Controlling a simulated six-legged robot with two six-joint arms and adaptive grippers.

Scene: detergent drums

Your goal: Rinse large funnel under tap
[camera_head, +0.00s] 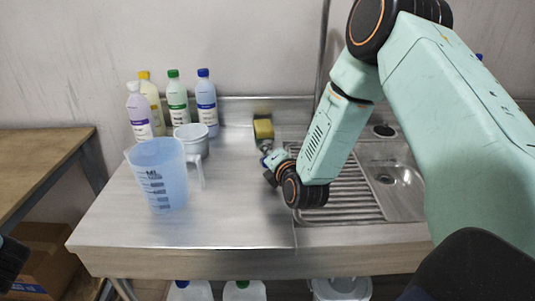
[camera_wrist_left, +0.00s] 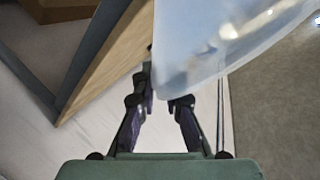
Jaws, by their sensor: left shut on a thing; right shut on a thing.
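In the left wrist view, a pale, translucent, wide-walled piece, which looks like the large funnel (camera_wrist_left: 225,40), fills the upper middle. My left gripper (camera_wrist_left: 163,85) is shut on its edge; most of the piece is out of frame. In the head view, my right gripper (camera_head: 266,158) is over the counter left of the draining ridges, pointing away. It is shut at the near end of a yellow sponge-like block (camera_head: 263,128); the exact contact is hidden. The sink basin (camera_head: 402,185) is at the right, partly behind my right arm. No tap is visible.
A blue translucent measuring jug (camera_head: 160,175) and a white mug-like cup (camera_head: 191,138) stand on the steel counter (camera_head: 235,220). Several bottles (camera_head: 177,98) stand behind them. A wooden table (camera_head: 35,165) is at left. Containers sit below the counter. The counter's front middle is clear.

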